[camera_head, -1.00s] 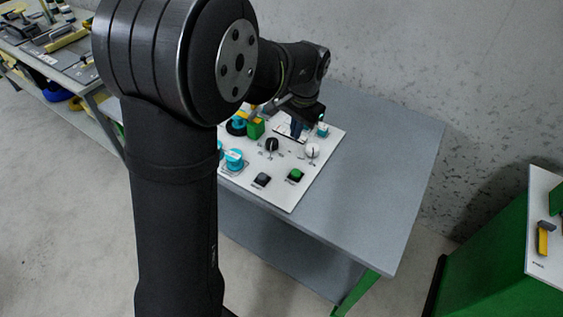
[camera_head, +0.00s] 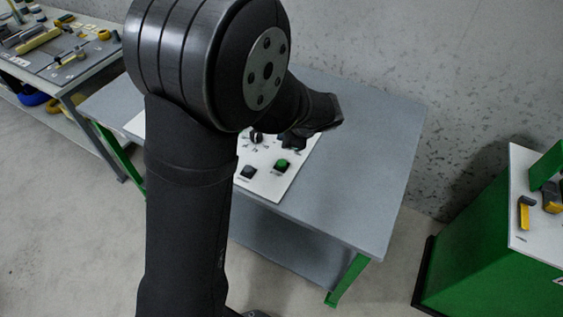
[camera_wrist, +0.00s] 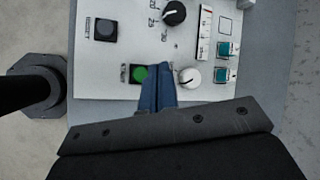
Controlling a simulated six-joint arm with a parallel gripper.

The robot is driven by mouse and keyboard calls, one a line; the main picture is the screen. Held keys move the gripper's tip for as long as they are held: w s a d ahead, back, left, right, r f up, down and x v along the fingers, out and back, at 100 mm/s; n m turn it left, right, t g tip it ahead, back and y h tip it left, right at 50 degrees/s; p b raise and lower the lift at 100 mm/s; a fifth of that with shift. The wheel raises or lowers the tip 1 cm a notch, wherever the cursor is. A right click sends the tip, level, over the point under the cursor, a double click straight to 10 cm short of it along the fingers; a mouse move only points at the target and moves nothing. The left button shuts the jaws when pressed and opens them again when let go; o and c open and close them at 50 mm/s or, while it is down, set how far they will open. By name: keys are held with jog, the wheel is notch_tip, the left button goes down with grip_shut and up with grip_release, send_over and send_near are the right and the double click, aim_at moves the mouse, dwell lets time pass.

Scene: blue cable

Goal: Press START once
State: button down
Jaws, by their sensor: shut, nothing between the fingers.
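The green button (camera_head: 282,164), which I take to be START, sits in a dark square housing near the front edge of the white control panel (camera_head: 268,190). In the head view my arm hides the fingers.
A black button (camera_wrist: 105,31) marked RESET is near the green one. A white knob (camera_wrist: 190,77) is close right of the fingers. A black knob (camera_wrist: 174,13) and teal switches (camera_wrist: 223,48) lie farther off. The grey table (camera_head: 375,150) is clear right of the panel.

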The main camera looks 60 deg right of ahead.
aim_at(283, 164)
jog(key=shift+f, duration=0.1)
jog(key=shift+f, duration=4.3)
jog(key=shift+f, duration=0.1)
jog(key=shift+f, duration=0.3)
